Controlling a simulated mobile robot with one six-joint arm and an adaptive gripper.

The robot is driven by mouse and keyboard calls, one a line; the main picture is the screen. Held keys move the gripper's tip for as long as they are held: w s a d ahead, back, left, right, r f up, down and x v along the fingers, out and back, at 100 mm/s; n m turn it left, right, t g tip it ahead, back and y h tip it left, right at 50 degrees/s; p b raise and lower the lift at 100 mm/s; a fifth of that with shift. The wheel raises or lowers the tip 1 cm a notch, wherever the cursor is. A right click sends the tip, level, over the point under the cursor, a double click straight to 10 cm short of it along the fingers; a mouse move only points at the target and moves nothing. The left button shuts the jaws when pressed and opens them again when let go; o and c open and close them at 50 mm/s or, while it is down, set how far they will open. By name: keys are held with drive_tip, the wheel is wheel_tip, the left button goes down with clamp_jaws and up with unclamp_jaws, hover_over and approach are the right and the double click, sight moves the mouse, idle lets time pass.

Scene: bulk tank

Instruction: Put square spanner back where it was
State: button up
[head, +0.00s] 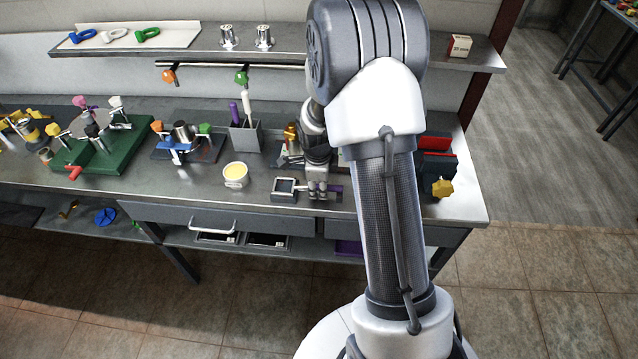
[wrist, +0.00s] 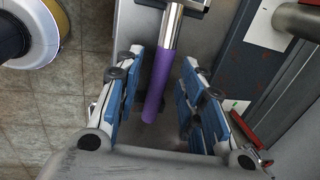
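The square spanner lies on the bench, with its grey square head (head: 285,188) to the left and its purple handle (head: 333,193) to the right. In the wrist view its chrome shaft and purple handle (wrist: 158,85) run down between my fingers, and its head is cut off at the top edge. My gripper (head: 318,190) points down over the handle and hides part of the spanner in the head view. In the wrist view my gripper (wrist: 160,62) is open, with a visible gap between the handle and each blue-padded finger.
A brass-coloured fitting (head: 291,138) stands just behind my gripper. A yellow knob (head: 442,187) is at the right. A shelf (head: 290,43) overhangs the back.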

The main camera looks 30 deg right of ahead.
drive_tip(key=s+a+r+n+p, duration=0.1)
drive_tip(key=s+a+r+n, duration=0.15)
drive_tip(key=r, duration=0.75)
drive_tip(key=s+a+r+n+p, duration=0.2)
drive_tip(key=s+r+n, duration=0.1)
drive_tip(key=r, duration=0.7)
drive_tip(key=s+a+r+n+t, duration=0.1)
drive_tip(key=s+a+r+n, duration=0.2)
drive_tip(key=s+n, duration=0.3)
drive_tip(key=s+a+r+n+t, duration=0.1)
drive_tip(key=s+a+r+n, duration=0.2)
drive_tip(key=s+n, duration=0.4)
drive_tip(key=s+a+r+n+y, duration=0.1)
drive_tip(key=s+a+r+n, duration=0.2)
drive_tip(key=s+n, duration=0.3)
drive_tip(key=shift+s+a+r+t, duration=0.35)
drive_tip(key=shift+s+r+t, duration=0.05)
drive_tip(key=shift+s+r, duration=0.25)
